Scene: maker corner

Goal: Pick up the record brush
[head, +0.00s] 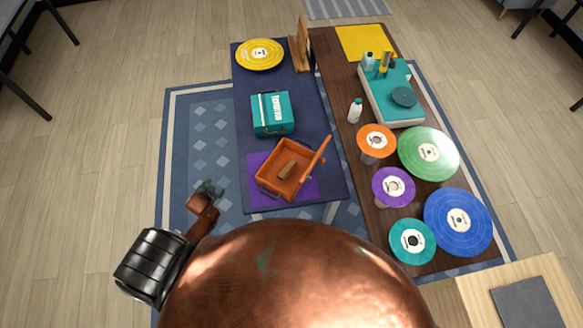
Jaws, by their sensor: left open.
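A small brown block that looks like the record brush (287,169) lies inside an open orange case (271,186). The case has its lid raised on the right side and sits on a purple mat (309,196) at the near end of the dark blue table. My left gripper (211,188) is small in the head view, open, and left of the case, apart from it. Its fingers are dark and hard to make out against the rug. My right gripper is not in view.
A closed teal case (272,113), a yellow record (260,54) and a wooden stand (300,45) occupy the blue table. The brown table at right holds several records, a white bottle (355,110) and a teal-topped player (385,88). Rug (205,143) shows left of the tables.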

